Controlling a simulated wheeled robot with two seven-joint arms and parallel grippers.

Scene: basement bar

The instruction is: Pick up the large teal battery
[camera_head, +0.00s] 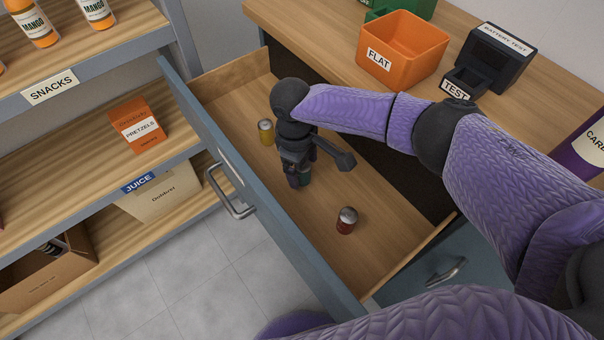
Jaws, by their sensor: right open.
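The teal battery (305,174) is mostly hidden by my right gripper (298,178); only a small teal patch shows beside the fingers, inside the open drawer (225,100). My right gripper is open and reaches down into the drawer, with its fingertips at the battery. I cannot tell whether they touch it or how large the battery is. My left gripper is not in view.
A yellow battery (266,132) and a red battery (347,220) stand in the drawer. An orange FLAT bin (402,50) and a black battery tester (497,55) are on the counter (330,45). Shelves with snacks stand left.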

